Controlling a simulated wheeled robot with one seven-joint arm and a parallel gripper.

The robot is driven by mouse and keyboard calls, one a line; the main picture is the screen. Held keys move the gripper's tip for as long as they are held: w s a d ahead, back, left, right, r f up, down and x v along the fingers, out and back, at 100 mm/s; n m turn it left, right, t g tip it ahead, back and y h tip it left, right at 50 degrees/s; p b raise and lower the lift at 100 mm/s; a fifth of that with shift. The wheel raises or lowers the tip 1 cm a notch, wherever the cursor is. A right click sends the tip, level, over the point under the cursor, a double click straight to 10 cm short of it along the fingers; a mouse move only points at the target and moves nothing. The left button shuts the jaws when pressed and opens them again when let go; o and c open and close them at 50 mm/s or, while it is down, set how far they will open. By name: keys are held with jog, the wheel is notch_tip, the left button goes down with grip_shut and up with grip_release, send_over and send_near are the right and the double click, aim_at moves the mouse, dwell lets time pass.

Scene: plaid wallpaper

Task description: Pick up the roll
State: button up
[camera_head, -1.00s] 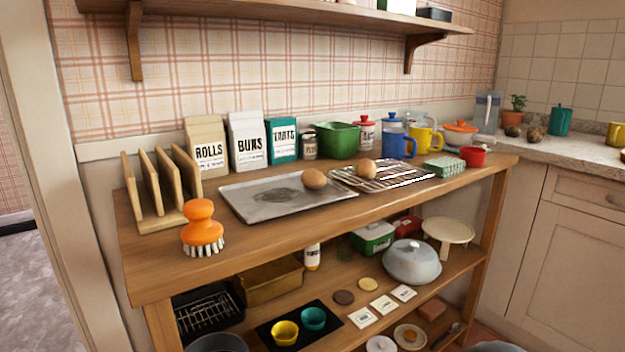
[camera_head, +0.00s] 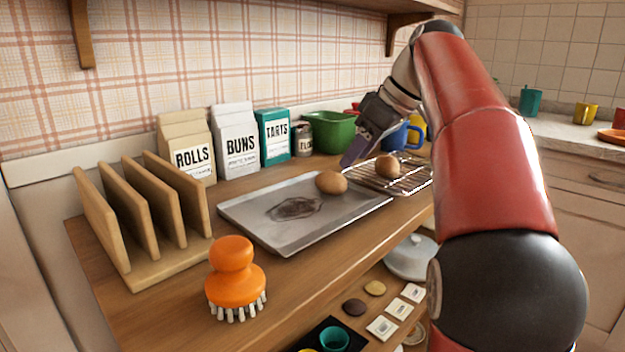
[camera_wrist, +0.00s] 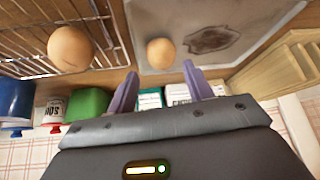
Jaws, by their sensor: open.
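Two round brown rolls are in view. One roll (camera_head: 331,182) lies on the right part of the grey baking tray (camera_head: 262,230), and it also shows in the wrist view (camera_wrist: 160,53). The other roll (camera_head: 388,167) lies on the wire cooling rack (camera_head: 410,182), and it shows at the upper left of the wrist view (camera_wrist: 70,48). My gripper (camera_head: 350,160) is open and empty, above the back of the tray and rack. In the wrist view its purple fingers (camera_wrist: 160,72) are apart, with the tray's roll showing beyond the gap between them.
ROLLS (camera_head: 187,150), BUNS (camera_head: 236,142) and TARTS (camera_head: 273,137) packages stand along the wall. A green tub (camera_head: 331,133) and blue mug (camera_head: 402,137) are behind my gripper. A wooden rack (camera_head: 150,215) and orange brush (camera_head: 235,277) stand at the left. A shelf overhangs the back.

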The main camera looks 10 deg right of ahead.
aim_at(337, 174)
jog(key=shift+w+a+f, duration=0.15)
jog(key=shift+w+f, duration=0.05)
jog(key=shift+w, duration=0.05)
jog(key=b+x, duration=0.1)
jog(key=x, duration=0.6)
jog(key=shift+a+b, duration=0.2)
jog(key=shift+b, duration=0.15)
jog(key=shift+r, duration=0.1)
jog(key=c, duration=0.6)
jog(key=shift+r, duration=0.1)
